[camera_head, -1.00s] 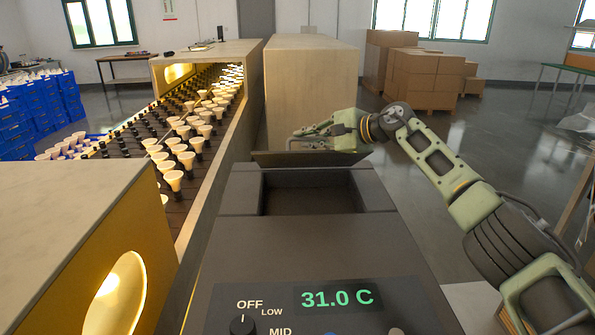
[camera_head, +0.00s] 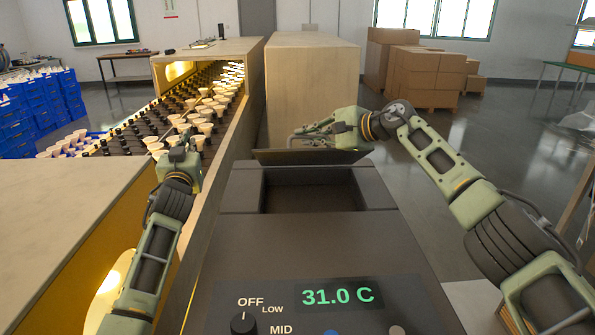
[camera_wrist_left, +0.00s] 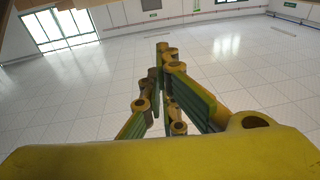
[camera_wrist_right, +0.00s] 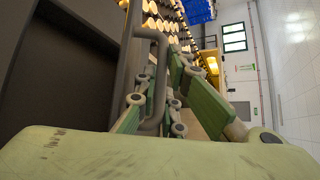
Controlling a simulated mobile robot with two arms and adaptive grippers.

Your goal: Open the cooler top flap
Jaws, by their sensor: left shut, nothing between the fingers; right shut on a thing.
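The dark grey cooler (camera_head: 300,238) stands in front of me, with an empty-looking rectangular opening in its top. Its top flap (camera_head: 312,157) stands raised at the far edge of the opening, seen nearly edge-on. My right gripper (camera_head: 306,135) is at the flap and shut on its bar handle (camera_wrist_right: 160,85), which runs between the fingers in the right wrist view. My left gripper (camera_head: 182,142) is shut and empty, raised at the left in front of the bulb rack. The left wrist view shows its closed fingers (camera_wrist_left: 163,60) against bare floor.
A rack of bulbs (camera_head: 205,115) runs back at the left, beside a pale bench top (camera_head: 60,205). A wooden box (camera_head: 312,85) stands behind the flap. The cooler's front panel has a knob (camera_head: 243,323) and a display (camera_head: 338,297) reading 31.0 C.

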